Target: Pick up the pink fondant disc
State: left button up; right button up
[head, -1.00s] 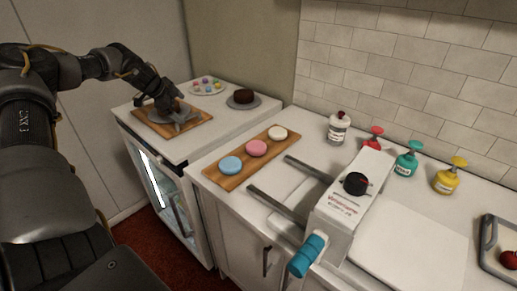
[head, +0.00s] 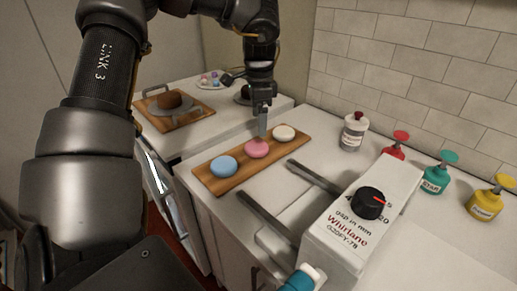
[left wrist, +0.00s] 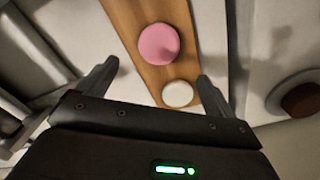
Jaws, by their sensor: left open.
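The pink fondant disc (head: 257,148) lies on a wooden board (head: 214,181), between a blue disc (head: 223,166) and a white disc (head: 284,132). My left gripper (head: 262,132) points down above the board, near the pink disc in the head view. In the left wrist view the gripper (left wrist: 152,82) is open and empty, its fingers spread wide. The pink disc (left wrist: 159,44) shows beyond the fingertips, and the white disc (left wrist: 178,93) lies between the fingers. I cannot tell the exact height above the disc. My right gripper is not in view.
A sheeter machine with a black knob (head: 368,203) and metal rails stands to the right. A white jar (head: 353,132) and several pump bottles line the wall. A brown cake (head: 173,100) sits on a board on the left counter.

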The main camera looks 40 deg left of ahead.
aim_at(257, 149)
pick_arm(q)
notch_tip(257, 149, down, 3)
jog(key=shift+a+r, duration=0.1)
jog(key=shift+r, duration=0.1)
jog(key=shift+f, duration=0.35)
jog(key=shift+s+f+p, duration=0.15)
jog(key=shift+f+p, duration=0.15)
jog(key=shift+f, duration=0.2)
jog(key=shift+s+f+p, duration=0.15)
jog(key=shift+f+p, duration=0.1)
jog(key=shift+f, duration=1.8)
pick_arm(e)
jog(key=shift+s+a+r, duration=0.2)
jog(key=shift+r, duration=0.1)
pick_arm(q)
jog(key=c, duration=1.1)
notch_tip(257, 149, up, 10)
jog(key=shift+b, duration=0.35)
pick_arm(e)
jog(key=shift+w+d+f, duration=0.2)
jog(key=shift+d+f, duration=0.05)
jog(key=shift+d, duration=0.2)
